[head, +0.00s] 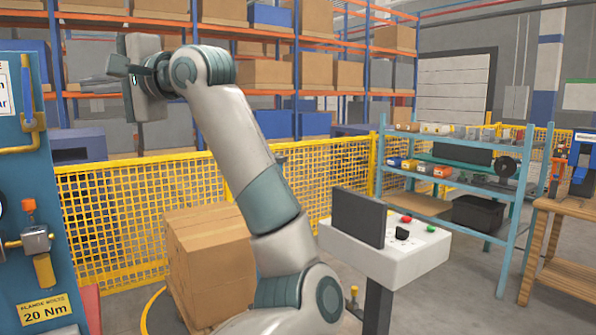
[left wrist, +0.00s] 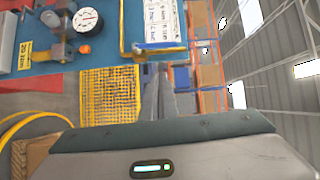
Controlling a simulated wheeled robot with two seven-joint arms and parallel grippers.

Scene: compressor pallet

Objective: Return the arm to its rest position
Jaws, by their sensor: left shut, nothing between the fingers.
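My left arm rises from the bottom middle of the head view and bends to the left at its raised wrist. My left gripper (head: 116,72) is held high at the upper left, in front of the storage racks and apart from everything I can see. In the left wrist view its two fingers (left wrist: 158,72) lie together, with nothing between them. They point towards the yellow fence and racks, beside the blue panel. My right gripper is in neither view.
A blue panel (head: 25,165) with valves stands at the left edge; its gauge (left wrist: 88,20) shows in the left wrist view. Cardboard boxes (head: 208,255) stand behind my arm. A control console (head: 400,258) is close on the right. A yellow mesh fence (head: 110,215) runs behind.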

